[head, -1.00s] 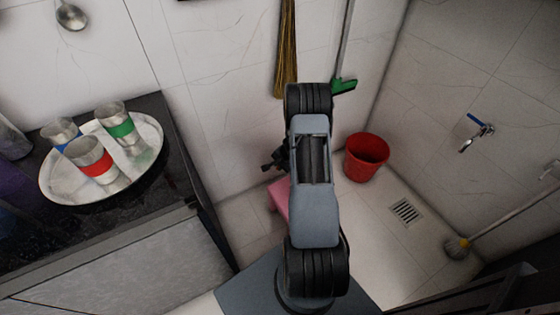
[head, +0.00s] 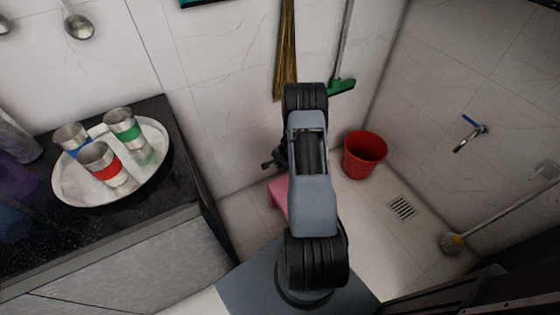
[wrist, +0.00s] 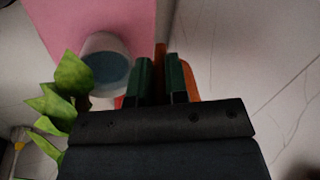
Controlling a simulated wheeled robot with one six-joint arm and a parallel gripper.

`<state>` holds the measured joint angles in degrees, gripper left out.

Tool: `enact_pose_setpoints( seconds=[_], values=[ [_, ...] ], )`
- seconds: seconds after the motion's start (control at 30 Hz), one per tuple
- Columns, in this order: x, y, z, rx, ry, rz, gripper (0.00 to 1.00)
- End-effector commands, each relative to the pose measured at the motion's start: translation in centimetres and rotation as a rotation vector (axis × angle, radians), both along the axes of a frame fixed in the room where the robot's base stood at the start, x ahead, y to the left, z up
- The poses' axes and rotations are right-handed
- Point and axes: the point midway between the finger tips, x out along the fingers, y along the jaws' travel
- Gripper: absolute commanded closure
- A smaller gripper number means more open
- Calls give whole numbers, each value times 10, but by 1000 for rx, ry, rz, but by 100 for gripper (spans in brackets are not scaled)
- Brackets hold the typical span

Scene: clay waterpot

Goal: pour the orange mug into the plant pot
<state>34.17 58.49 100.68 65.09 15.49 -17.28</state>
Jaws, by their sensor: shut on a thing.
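In the wrist view my gripper (wrist: 159,80) has two dark green fingers close together, shut on the orange mug (wrist: 188,80). Only strips of the mug show between and beside the fingers; the rest is hidden, so its tilt and contents cannot be told. Green plant leaves (wrist: 60,105) stand left of the gripper; the plant pot itself is not clearly seen. In the head view my gripper (head: 274,160) shows only as a dark part left of my arm, and mug and plant are hidden.
A pink stool (head: 277,193) stands behind my arm. A white round vessel (wrist: 105,65) with a blue-grey inside shows by its pink surface. A red bucket (head: 365,158) stands right. A round tray (head: 70,190) with metal cups sits on the left counter. Floor around the drain (head: 402,207) is clear.

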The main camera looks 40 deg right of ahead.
Motion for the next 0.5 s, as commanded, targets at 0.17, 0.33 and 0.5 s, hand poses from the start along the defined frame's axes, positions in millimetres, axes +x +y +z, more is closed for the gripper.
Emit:
enact_pose_setpoints(
  seconds=[0.17,0.33,0.5],
  values=[
    [0,1,8,-3,21,3,100],
    [-1,1,10,-7,39,2,100],
    [-1,1,13,-11,57,2,100]
  ],
)
